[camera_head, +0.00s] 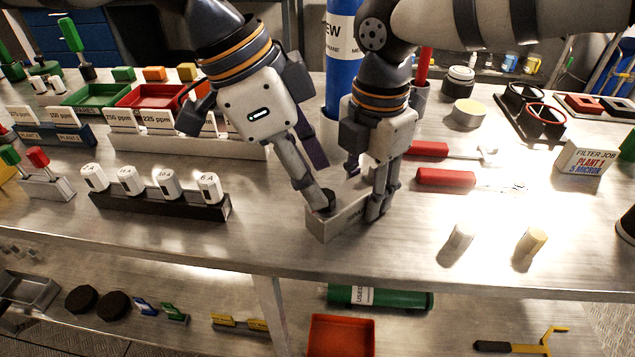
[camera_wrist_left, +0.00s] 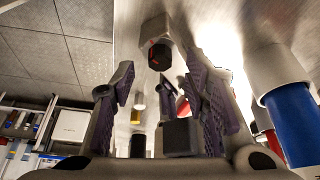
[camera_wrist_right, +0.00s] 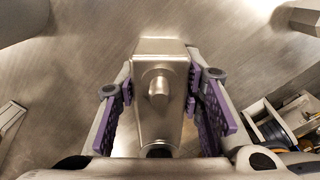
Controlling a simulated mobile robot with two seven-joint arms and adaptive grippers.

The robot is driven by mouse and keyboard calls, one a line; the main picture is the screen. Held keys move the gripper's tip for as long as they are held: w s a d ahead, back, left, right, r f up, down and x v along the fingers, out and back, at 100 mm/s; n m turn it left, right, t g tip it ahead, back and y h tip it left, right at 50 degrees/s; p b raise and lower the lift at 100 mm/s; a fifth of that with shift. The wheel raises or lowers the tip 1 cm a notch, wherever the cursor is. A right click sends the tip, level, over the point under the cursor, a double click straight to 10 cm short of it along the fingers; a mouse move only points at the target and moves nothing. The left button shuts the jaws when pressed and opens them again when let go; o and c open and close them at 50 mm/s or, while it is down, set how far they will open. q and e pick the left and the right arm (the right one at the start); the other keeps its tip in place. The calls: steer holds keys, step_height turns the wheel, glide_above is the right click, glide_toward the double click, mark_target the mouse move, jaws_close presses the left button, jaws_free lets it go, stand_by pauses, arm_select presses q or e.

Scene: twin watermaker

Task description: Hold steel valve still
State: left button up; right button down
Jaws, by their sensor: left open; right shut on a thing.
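The steel valve (camera_head: 340,222) is a grey metal block low over the bench near its front edge. My right gripper (camera_head: 366,192) is shut on it. In the right wrist view the valve (camera_wrist_right: 160,55) lies between the purple pads, with a round metal stub on its face. My left gripper (camera_head: 320,183) is open at the valve's left end, beside a dark knob (camera_head: 325,198). In the left wrist view a block with a black, red-marked end (camera_wrist_left: 160,55) shows beyond the open fingers. Whether the left fingers touch the valve is unclear.
A black rack with white labelled caps (camera_head: 150,190) stands left of the valve. Red-handled tools (camera_head: 445,178) lie to the right, with two small cylinders (camera_head: 460,238) near the front edge. A blue cylinder (camera_head: 343,60) stands behind. The bench between valve and cylinders is clear.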

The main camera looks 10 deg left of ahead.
arm_select(q)
steer(key=shift+x, duration=1.45)
jaws_close()
steer(key=shift+w+m+g, duration=0.1)
steer(key=shift+m+g, duration=0.5)
steer(key=shift+m, duration=1)
jaws_free()
steer(key=v, duration=1.2)
steer(key=shift+a, duration=0.15)
